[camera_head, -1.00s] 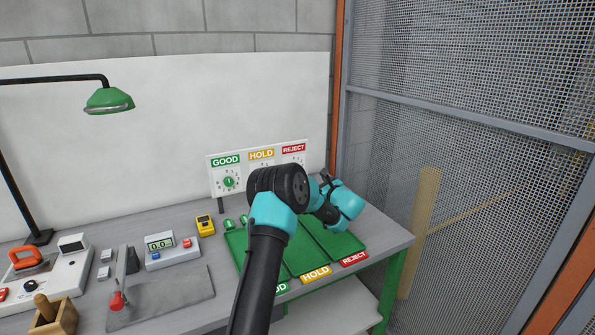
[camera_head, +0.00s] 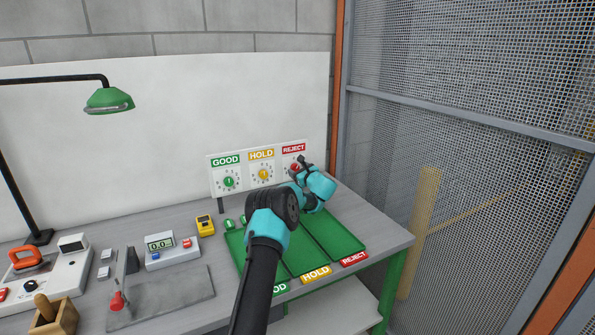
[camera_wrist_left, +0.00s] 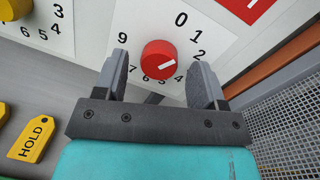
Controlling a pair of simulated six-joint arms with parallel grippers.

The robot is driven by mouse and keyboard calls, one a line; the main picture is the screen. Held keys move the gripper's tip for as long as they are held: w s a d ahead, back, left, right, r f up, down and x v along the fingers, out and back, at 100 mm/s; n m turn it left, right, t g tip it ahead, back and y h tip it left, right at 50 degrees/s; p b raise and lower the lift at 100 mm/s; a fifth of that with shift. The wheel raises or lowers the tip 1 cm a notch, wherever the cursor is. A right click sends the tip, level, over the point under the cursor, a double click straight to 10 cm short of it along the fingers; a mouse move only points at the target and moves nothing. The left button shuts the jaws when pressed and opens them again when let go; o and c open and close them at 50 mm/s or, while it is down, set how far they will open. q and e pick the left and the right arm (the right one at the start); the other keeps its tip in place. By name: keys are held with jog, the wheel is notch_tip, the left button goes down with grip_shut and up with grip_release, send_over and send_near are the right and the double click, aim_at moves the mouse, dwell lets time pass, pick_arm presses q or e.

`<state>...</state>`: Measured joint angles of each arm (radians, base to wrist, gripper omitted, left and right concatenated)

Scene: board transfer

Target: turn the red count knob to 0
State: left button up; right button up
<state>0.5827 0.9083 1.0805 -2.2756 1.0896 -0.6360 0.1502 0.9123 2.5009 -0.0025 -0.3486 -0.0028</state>
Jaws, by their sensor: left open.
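The red count knob (camera_wrist_left: 159,58) sits on the white REJECT dial card. The 0 (camera_wrist_left: 181,18) is above and right of the knob. In the head view, the red knob (camera_head: 295,168) is partly covered by my left gripper (camera_head: 300,162). In the left wrist view my left gripper (camera_wrist_left: 159,63) is open, with one finger on each side of the knob in the picture and gaps on both sides. My right gripper is not in view.
The HOLD dial with its yellow knob (camera_head: 263,174) and the GOOD dial with its green knob (camera_head: 229,182) stand to the left. Green trays (camera_head: 335,240) lie below the panel. A mesh fence (camera_head: 480,150) rises at the right.

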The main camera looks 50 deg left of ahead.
pick_arm(q)
jog(key=shift+a, duration=0.4)
jog(key=c, duration=0.9)
jog(key=shift+n, duration=0.3)
jog(key=shift+n+h, duration=0.4)
jog(key=shift+n, duration=2.2)
jog(key=o, duration=0.9)
